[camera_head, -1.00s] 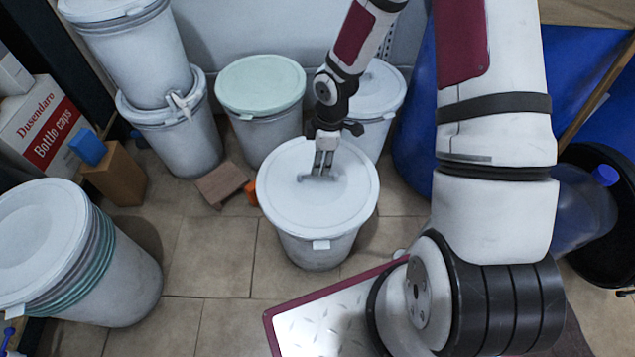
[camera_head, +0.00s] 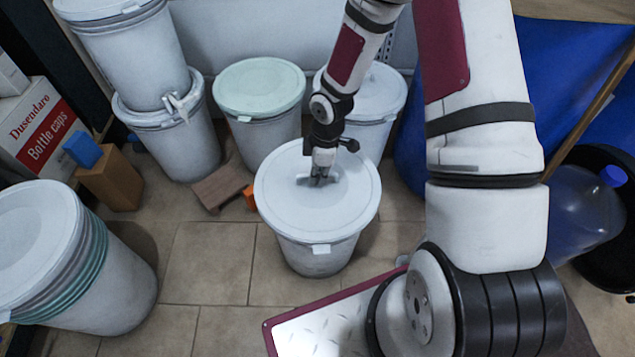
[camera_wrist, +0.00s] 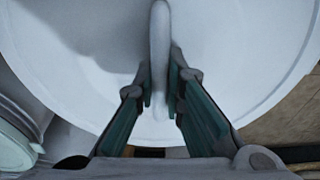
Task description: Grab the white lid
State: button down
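The white lid (camera_head: 285,205) lies on the white drum (camera_head: 320,258) in the middle of the head view. It fills most of the wrist view (camera_wrist: 235,60). A raised white handle bar (camera_wrist: 159,35) stands at its centre. My gripper (camera_head: 319,178) points down at this handle from above. In the wrist view its two green-padded fingers (camera_wrist: 160,85) lie on either side of the handle, apparently pressed against it. The lid sits level on the drum; I see no gap under it.
A drum with a pale green lid (camera_head: 258,85) and another white-lidded drum (camera_head: 372,92) stand just behind. Stacked drums (camera_head: 165,115) are at back left. A wooden block (camera_head: 220,186) and an orange piece (camera_head: 250,196) lie left of the drum. Tiled floor (camera_head: 210,260) is clear in front.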

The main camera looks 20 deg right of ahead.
jog(key=shift+r, duration=0.1)
dwell(0.3)
jog(key=shift+r+p, duration=0.4)
jog(key=shift+r, duration=0.15)
jog(key=shift+s+r+p, duration=0.2)
jog(key=shift+r+p, duration=0.2)
jog(key=shift+r, duration=0.25)
jog(key=shift+s+r+p, duration=0.15)
jog(key=shift+r+p, duration=0.25)
jog(key=shift+r, duration=0.2)
jog(key=s, duration=0.4)
jog(key=s+a, duration=0.1)
jog(key=s, duration=0.3)
jog(key=s+r, duration=0.1)
jog(key=s, duration=0.3)
jog(key=shift+s+a+p, duration=0.15)
jog(key=shift+s+p, duration=0.1)
jog(key=shift+p, duration=0.15)
jog(key=p, duration=0.1)
jog(key=s+p, duration=0.1)
jog(key=p, duration=0.1)
jog(key=shift+a+r, duration=0.2)
jog(key=s+p, duration=0.1)
jog(key=p, duration=0.2)
jog(key=shift+s, duration=0.3)
